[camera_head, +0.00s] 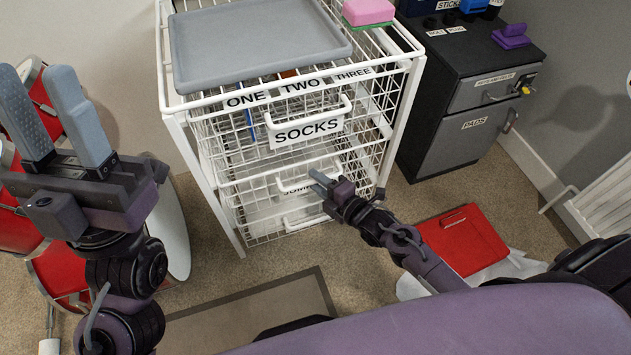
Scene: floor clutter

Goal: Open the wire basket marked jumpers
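The wire basket marked jumpers (262,193) is the middle basket of a white wire rack, below the basket marked SOCKS (306,131). It appears pushed in, its front roughly in line with the rack. Its white label is partly hidden behind my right gripper; only the first letters show. My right gripper (319,183) is at the right part of this basket's white handle (290,178). Its fingers are small and overlap the handle, so I cannot tell whether they grip it. My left gripper (52,112) is raised at the left, open and empty, away from the rack.
A grey tray (255,45) and a pink block (368,11) sit on the rack. A dark cabinet (465,145) stands right of it. A red drum set (60,270) is at the left. A red folder-like item (465,240) lies at the right. A mat (255,310) lies in front.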

